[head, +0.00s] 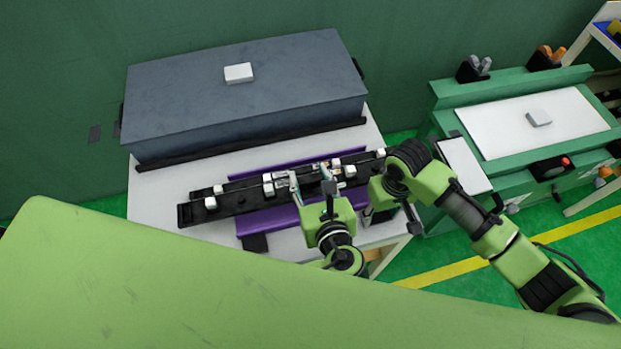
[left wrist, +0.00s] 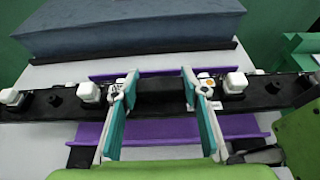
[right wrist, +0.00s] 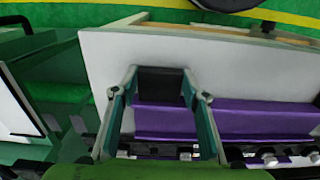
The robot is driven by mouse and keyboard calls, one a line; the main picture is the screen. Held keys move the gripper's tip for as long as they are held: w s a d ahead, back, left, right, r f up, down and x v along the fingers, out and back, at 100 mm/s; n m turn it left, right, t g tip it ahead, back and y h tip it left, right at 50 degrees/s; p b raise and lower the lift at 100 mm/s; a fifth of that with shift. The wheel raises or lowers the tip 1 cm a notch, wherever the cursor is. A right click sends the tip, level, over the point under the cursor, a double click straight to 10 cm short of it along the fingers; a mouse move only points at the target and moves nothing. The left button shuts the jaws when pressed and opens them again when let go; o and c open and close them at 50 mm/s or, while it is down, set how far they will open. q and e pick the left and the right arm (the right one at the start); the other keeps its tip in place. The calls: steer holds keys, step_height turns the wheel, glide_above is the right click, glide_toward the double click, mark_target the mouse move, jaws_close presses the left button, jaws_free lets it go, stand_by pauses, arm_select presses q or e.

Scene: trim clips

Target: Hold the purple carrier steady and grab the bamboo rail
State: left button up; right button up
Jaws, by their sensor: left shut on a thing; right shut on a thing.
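The purple carrier (head: 265,221) lies on the white table, with a dark block at each end. A long black rail with several white clips (head: 236,200) lies across it; it looks black, not bamboo-coloured. My left gripper (head: 311,184) is shut on a raised black part at the rail's middle, which shows between its fingers in the left wrist view (left wrist: 160,88). My right gripper (head: 391,212) is shut on the carrier's dark end block, seen between the fingers in the right wrist view (right wrist: 160,84). My grippers and right arm partly hide the carrier and the rail's right end.
A large dark grey case (head: 240,105) with a small white box (head: 238,73) on top stands behind the rail. The white table (head: 150,207) has bare room at its left. A green workbench (head: 452,95) with a white top stands to the right.

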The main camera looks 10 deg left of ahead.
steer(key=o, duration=1.3)
step_height(320, 180, up, 12)
